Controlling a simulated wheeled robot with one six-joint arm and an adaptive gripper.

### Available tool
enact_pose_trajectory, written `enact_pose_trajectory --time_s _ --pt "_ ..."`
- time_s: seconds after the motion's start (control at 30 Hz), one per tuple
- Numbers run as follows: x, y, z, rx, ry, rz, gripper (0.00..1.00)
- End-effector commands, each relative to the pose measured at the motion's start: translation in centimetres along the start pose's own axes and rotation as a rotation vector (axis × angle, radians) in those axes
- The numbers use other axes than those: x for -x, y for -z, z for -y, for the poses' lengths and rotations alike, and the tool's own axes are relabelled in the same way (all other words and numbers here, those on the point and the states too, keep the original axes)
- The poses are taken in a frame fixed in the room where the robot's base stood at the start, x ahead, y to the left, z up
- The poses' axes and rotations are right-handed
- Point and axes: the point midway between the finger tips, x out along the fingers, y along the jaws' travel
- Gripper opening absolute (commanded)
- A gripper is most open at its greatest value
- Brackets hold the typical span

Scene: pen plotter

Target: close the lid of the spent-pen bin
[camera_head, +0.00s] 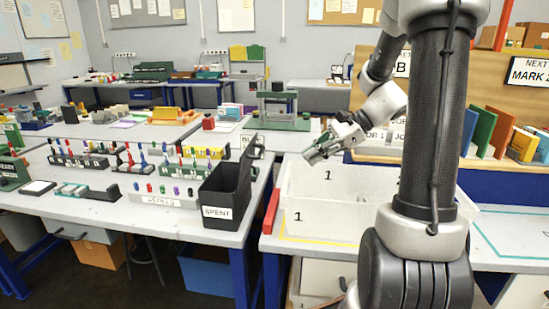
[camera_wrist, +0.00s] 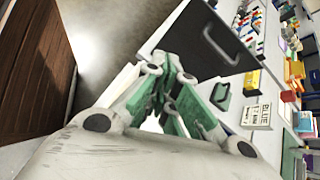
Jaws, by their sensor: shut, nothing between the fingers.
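The spent-pen bin (camera_head: 222,199) is a black box with a white "SPENT" label, at the front right corner of the left table. Its black lid (camera_head: 246,160) stands raised, open, at the bin's right side. In the wrist view, a dark panel with a grey loop handle, which looks like this lid (camera_wrist: 196,30), lies just beyond my fingertips. My gripper (camera_head: 311,157) is shut and empty, to the right of the lid and above the white bin marked 1. The green-sided fingers (camera_wrist: 175,75) also show in the wrist view; I cannot tell whether they touch the panel.
The white bin marked 1 (camera_head: 311,224) stands on the right table, below my gripper. A pen tray (camera_head: 163,200) and several racks with colored pens (camera_head: 80,160) stand left of the spent-pen bin. A gap separates the two tables.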

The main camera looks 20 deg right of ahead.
Motion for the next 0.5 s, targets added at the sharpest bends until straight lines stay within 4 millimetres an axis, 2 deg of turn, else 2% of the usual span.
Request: enact_pose_trajectory --time_s 0.03,0.1,0.2,0.37,0.5 --pt "0.0 1.5 1.5 -0.097 0.042 0.05 0.0" --pt "0.1 3.0 3.4 -0.206 0.095 0.114 0.0" --pt "0.4 4.5 5.1 -0.306 0.148 0.176 0.0" --pt "0.1 5.2 6.1 -0.359 0.175 0.213 0.0" --pt "-1.5 4.9 6.4 -0.359 0.173 0.213 0.0"
